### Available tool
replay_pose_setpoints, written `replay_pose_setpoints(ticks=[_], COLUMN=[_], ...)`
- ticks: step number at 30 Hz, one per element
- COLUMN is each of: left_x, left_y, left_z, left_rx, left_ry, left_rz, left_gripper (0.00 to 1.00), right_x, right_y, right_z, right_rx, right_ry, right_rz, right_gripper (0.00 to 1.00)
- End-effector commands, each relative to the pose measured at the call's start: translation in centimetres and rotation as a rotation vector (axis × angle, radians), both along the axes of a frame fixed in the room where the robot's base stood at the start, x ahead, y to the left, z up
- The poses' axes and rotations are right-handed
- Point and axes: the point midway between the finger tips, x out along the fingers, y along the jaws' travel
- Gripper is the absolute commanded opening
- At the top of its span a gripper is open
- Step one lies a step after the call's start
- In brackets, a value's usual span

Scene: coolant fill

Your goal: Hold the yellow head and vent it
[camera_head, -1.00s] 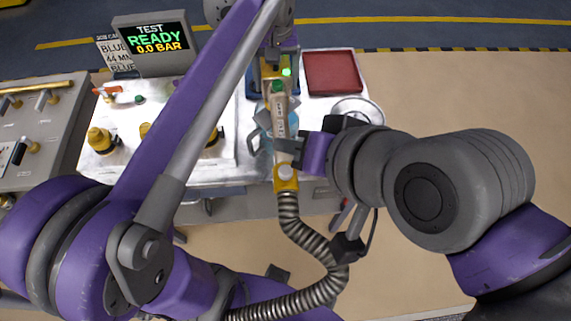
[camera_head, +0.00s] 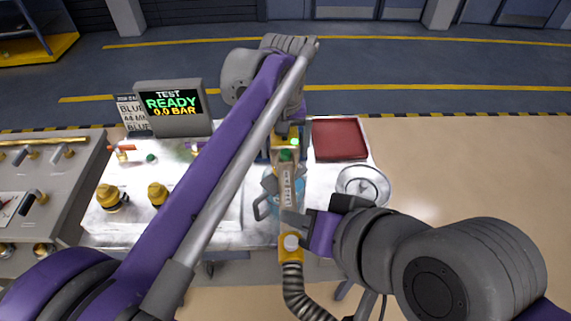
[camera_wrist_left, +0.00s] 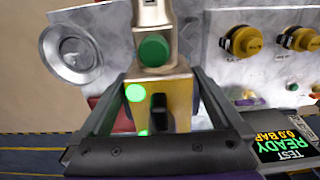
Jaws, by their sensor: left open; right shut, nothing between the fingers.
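The yellow head (camera_wrist_left: 172,100) is a block with green lights and a dark slot, under a pale handle with a green button (camera_wrist_left: 153,50). In the head view the yellow head (camera_head: 294,141) is partly covered by my left arm. My left gripper (camera_wrist_left: 160,82) is open, one finger on each side of the block; I cannot tell whether they touch it. The handle (camera_head: 287,185) runs toward me to a yellow end fitting (camera_head: 291,246) with a ribbed hose. My right gripper (camera_head: 291,217) is shut and empty beside the handle's near end; contact is unclear.
The display (camera_head: 172,106) reads TEST READY, 0.0 BAR. A red tray (camera_head: 339,139) and a round metal dish (camera_head: 363,185) lie right of the handle. Yellow-and-black fittings (camera_head: 111,198) stand on the left. A grey cabinet (camera_head: 40,185) is farther left.

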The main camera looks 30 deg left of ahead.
Motion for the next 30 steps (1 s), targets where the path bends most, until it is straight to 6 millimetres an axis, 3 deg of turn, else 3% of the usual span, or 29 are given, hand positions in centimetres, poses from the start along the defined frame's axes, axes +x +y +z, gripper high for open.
replay_pose_setpoints(ticks=[5, 18, 24, 30], left_x=[0.0, 0.0, 0.0, 0.0], left_y=[0.0, 0.0, 0.0, 0.0], left_z=[1.6, 10.2, 11.8, 12.0], left_rx=[0.0, 0.0, 0.0, 0.0], left_ry=[0.0, 0.0, 0.0, 0.0], left_rz=[0.0, 0.0, 0.0, 0.0], left_gripper=[1.0, 1.0, 1.0, 1.0], right_x=[0.0, 0.0, 0.0, 0.0], right_y=[0.0, 0.0, 0.0, 0.0], right_z=[0.0, 0.0, 0.0, 0.0], right_rx=[0.0, 0.0, 0.0, 0.0], right_ry=[0.0, 0.0, 0.0, 0.0], right_rz=[0.0, 0.0, 0.0, 0.0], right_gripper=[0.0, 0.0, 0.0, 0.0])
